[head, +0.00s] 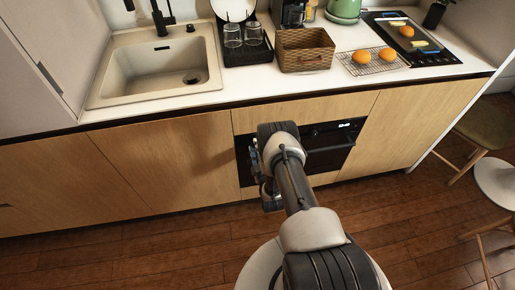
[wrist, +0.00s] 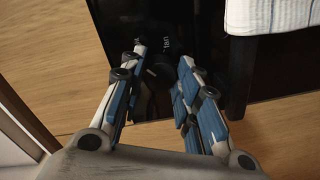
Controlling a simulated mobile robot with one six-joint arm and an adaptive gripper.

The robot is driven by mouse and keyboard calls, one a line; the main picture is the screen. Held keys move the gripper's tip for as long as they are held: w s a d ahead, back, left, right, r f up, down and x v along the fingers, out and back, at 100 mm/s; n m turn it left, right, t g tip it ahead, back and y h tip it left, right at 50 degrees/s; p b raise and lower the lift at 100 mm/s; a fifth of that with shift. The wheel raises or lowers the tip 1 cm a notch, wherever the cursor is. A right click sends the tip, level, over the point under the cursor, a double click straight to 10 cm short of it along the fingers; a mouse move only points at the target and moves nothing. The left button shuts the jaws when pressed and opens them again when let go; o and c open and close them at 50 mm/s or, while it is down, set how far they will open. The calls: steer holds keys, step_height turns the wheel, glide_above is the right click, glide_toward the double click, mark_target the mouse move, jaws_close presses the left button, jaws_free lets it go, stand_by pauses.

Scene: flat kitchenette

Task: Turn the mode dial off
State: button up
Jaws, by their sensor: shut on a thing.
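The black oven (head: 335,137) is built into the wooden cabinet front under the counter, with a small lit display at its upper right. In the wrist view its dark panel (wrist: 113,18) shows small white lettering. The dark mode dial (wrist: 160,74) is between the blue-padded fingers of my gripper (wrist: 163,68), low-contrast against the panel. My gripper is shut on it, with a finger at each side. The dial's pointer and setting cannot be read. In the head view my arm covers the left part of the oven and the dial.
A bar handle (head: 330,149) crosses the oven front. A striped white towel (wrist: 275,14) hangs close right of my gripper. On the counter stand a sink (head: 125,75), a wicker basket (head: 303,60) and a rack with oranges (head: 372,67). Stools stand at the right.

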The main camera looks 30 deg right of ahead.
steer(key=shift+w+r+n+h, duration=0.1)
steer(key=shift+n+h, duration=0.1)
steer(key=shift+n, duration=2.15)
steer(key=shift+r+n+h, duration=0.1)
steer(key=shift+n+h, duration=0.1)
steer(key=shift+n, duration=2.15)
steer(key=o, duration=1.1)
steer(key=shift+c, duration=0.2)
steer(key=shift+f, duration=0.1)
steer(key=v, duration=0.7)
steer(key=shift+s, duration=0.3)
steer(key=shift+a, duration=0.15)
